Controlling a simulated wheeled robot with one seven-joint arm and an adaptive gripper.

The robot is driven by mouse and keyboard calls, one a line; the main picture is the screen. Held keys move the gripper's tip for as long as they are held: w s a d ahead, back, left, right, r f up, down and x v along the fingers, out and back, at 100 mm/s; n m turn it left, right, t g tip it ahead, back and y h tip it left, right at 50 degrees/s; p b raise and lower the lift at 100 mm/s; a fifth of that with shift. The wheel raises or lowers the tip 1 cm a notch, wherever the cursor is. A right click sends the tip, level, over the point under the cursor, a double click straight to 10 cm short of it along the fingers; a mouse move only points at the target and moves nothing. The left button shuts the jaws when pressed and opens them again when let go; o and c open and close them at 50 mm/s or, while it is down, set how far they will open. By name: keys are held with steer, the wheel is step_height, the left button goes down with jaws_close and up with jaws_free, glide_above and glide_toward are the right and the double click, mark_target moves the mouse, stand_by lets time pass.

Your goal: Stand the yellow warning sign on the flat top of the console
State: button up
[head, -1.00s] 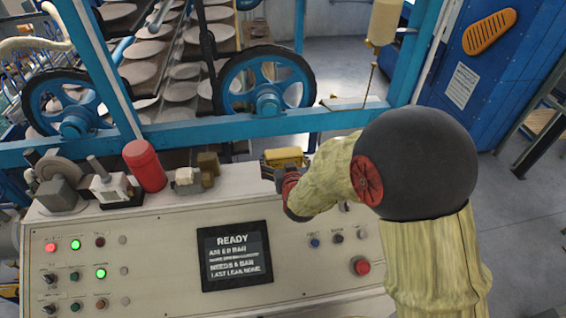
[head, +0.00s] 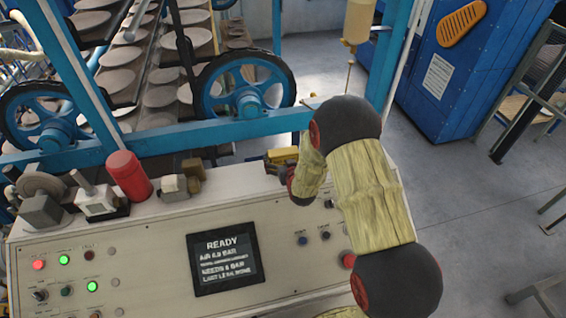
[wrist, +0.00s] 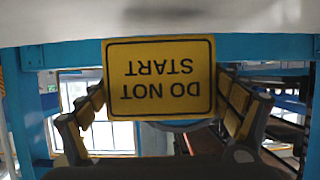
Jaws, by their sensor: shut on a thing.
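The yellow warning sign (wrist: 160,78) reads "DO NOT START" and appears upside down in the wrist view. It sits between the two fingers of my gripper (wrist: 162,112), which is shut on it. In the head view, the sign (head: 283,154) shows as a small yellow piece at the back right edge of the console top (head: 235,183). My gripper (head: 283,168) is partly hidden there by my arm. A pale surface fills the top of the wrist view beside the sign's edge. I cannot tell whether the sign touches the console.
A red cylinder (head: 128,176), a brass-coloured block (head: 192,171) and grey fittings stand along the console's back left. A blue rail (head: 230,130) and spoked wheel (head: 248,95) lie just behind. Bare console top lies between the block and my gripper.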

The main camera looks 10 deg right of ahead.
mark_target(283, 163)
steer(key=shift+f+p, duration=0.4)
steer(key=shift+f, duration=0.95)
steer(key=shift+f, duration=0.15)
steer(key=o, duration=1.1)
